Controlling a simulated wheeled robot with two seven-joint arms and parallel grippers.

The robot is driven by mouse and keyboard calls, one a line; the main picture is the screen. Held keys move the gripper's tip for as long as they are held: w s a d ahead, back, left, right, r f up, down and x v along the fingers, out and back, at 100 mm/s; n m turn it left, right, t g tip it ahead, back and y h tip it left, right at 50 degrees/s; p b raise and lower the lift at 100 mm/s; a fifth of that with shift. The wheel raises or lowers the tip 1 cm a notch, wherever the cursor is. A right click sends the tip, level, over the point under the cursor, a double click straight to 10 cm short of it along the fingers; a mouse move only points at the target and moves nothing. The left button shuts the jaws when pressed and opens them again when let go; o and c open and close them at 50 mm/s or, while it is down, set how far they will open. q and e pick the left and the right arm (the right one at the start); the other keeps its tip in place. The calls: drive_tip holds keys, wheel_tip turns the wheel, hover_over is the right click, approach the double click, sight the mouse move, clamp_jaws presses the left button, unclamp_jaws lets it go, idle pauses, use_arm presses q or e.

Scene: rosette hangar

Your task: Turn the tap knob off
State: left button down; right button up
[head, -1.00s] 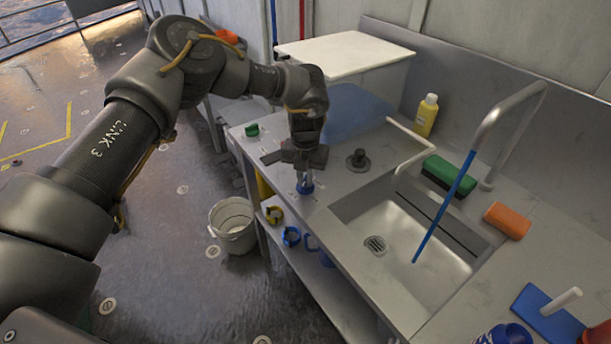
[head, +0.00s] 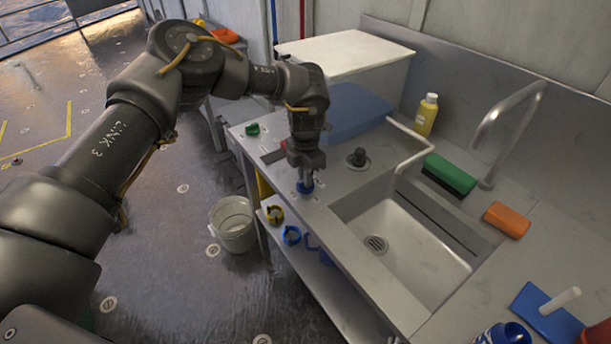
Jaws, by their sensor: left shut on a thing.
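The tap (head: 505,115) is a grey curved spout over the sink basin (head: 425,245), and no stream comes from it. A blue knob (head: 305,188) stands on the counter's front left edge. My left gripper (head: 306,177) points down over this knob and is shut on it, hiding most of it. A green knob (head: 252,130) sits further back on the same edge. Something red (head: 271,155) shows between them, partly behind the gripper. My right gripper is not in view.
A black fitting (head: 357,158) stands left of the basin. A yellow bottle (head: 426,116), a green brush (head: 449,175) and an orange sponge (head: 507,220) are around the sink. A white bucket (head: 233,225) stands on the floor beside the counter.

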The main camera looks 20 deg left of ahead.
use_arm(q)
drive_tip(key=shift+w+r, duration=0.1)
idle(0.4)
drive_tip(key=c, duration=1.4)
unclamp_jaws()
drive_tip(key=shift+c, duration=0.2)
wheel_tip(320, 180, up, 11)
drive_tip(key=b, duration=0.2)
